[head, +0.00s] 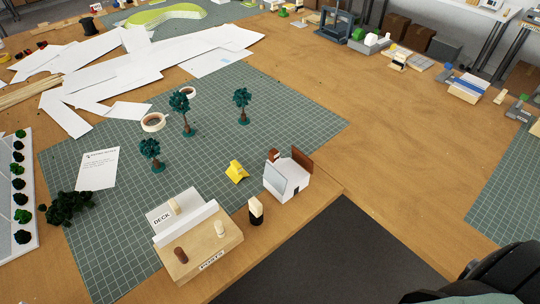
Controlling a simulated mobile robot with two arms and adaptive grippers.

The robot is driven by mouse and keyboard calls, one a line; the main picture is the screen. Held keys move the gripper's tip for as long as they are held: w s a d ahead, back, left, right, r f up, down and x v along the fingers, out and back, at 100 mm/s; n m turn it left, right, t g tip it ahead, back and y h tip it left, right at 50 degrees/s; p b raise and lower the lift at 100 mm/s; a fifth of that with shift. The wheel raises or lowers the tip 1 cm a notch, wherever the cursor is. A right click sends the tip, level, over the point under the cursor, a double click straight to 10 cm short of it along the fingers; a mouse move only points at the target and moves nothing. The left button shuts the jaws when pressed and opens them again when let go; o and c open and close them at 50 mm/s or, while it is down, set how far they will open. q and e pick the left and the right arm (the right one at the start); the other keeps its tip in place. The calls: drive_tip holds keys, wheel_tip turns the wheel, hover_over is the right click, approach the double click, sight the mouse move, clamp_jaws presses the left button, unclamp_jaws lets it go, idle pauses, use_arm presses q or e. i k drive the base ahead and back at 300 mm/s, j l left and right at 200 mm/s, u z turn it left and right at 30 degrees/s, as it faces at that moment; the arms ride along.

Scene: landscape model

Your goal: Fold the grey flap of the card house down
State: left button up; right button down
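The card house (290,180) is a small white box near the front edge of the table, at the corner of the green cutting mat. A light grey panel (275,179), which looks like the grey flap, stands steeply tilted at its left side. A brown panel (302,161) stands up at its back right, and a small brown piece shows at its back left. A dark opening shows low on the front wall. Neither gripper's fingers show. A dark part of my own body fills the lower right corner.
A wooden block (200,255) labelled POSTS holds small pegs beside a white DECK card (172,207). Model trees (186,112) and tape rolls are behind. Bare table lies to its right.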

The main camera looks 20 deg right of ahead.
sight(275, 178)
drive_tip(key=i+l, duration=0.1)
drive_tip(key=l, duration=0.65)
drive_tip(key=l+u, duration=0.15)
drive_tip(key=l, duration=0.6)
drive_tip(key=i, duration=0.05)
